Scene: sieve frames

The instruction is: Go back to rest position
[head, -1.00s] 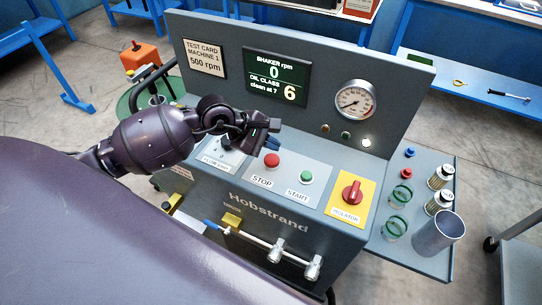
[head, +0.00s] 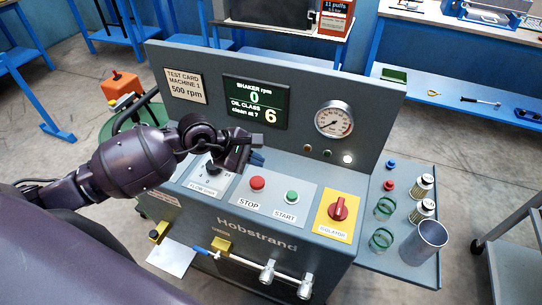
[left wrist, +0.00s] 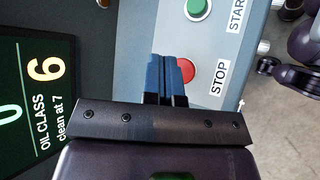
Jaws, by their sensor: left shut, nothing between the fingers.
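My left gripper (head: 258,158) is above the sloped front panel of the grey test machine (head: 290,245), just behind the red STOP button (head: 257,184). In the left wrist view its blue fingers (left wrist: 166,68) are together and empty, partly covering the red STOP button (left wrist: 186,70). The left arm reaches in from the left over the flow dial (head: 210,168), partly hiding it. Part of my dark purple right arm shows at the right edge of the left wrist view, with what looks like its gripper (left wrist: 267,66), too small to read. The head view does not show the right gripper.
The green START button (head: 291,197) and red isolator knob (head: 339,208) are right of STOP. The upright board carries a display (head: 256,102) reading 0 and 6, and a gauge (head: 334,119). A side shelf (head: 400,268) holds jars, small filters and a metal cup (head: 424,243).

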